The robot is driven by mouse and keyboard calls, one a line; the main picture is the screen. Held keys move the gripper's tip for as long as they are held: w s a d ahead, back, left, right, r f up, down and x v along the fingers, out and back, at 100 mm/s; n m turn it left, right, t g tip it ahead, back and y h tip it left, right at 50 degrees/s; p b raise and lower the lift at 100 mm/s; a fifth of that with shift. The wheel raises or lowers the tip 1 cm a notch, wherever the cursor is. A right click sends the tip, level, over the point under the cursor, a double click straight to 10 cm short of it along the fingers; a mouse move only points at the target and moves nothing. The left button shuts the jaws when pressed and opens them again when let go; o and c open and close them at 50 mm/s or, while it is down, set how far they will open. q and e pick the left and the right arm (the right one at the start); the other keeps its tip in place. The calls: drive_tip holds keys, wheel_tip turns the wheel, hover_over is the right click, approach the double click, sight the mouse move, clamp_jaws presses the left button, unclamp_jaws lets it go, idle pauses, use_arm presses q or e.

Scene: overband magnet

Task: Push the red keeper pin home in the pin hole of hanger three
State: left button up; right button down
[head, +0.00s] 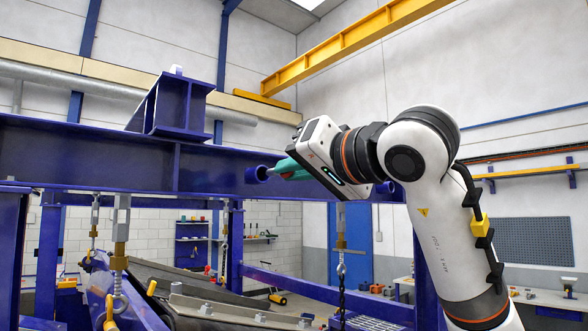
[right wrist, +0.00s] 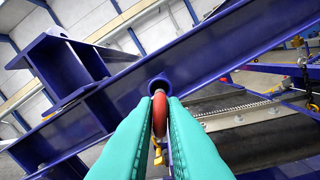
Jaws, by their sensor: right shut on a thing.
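My right gripper (head: 277,170), with teal fingers, is shut on the red keeper pin. In the right wrist view the pin's red ring (right wrist: 159,114) stands between the two fingers (right wrist: 160,108). A short grey bit shows between the ring and the mouth of a round blue pin-hole boss (right wrist: 160,82). The pin is lined up with the boss; how deep it sits inside I cannot tell. In the head view the boss (head: 256,174) sticks out from the blue beam, just left of the fingertips, and the pin is mostly hidden. My left gripper is not in view.
The long blue beam (head: 100,155) runs across, with a blue bracket (head: 180,107) on top. Hanger rods with eyes and chains, one at left (head: 120,235) and one below my wrist (head: 341,240), hang underneath. Another blue boss (head: 386,187) is right of my gripper.

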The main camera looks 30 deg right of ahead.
drive_tip(key=shift+w+a, duration=0.15)
drive_tip(key=shift+w, duration=2.15)
drive_tip(key=c, duration=1.4)
unclamp_jaws()
drive_tip(key=shift+w, duration=0.1)
drive_tip(key=shift+s, duration=0.4)
drive_tip(key=s+b, duration=0.4)
drive_tip(key=s, duration=0.7)
drive_tip(key=shift+d+b, duration=0.35)
drive_tip(key=shift+d, duration=0.1)
drive_tip(key=shift+s, duration=0.1)
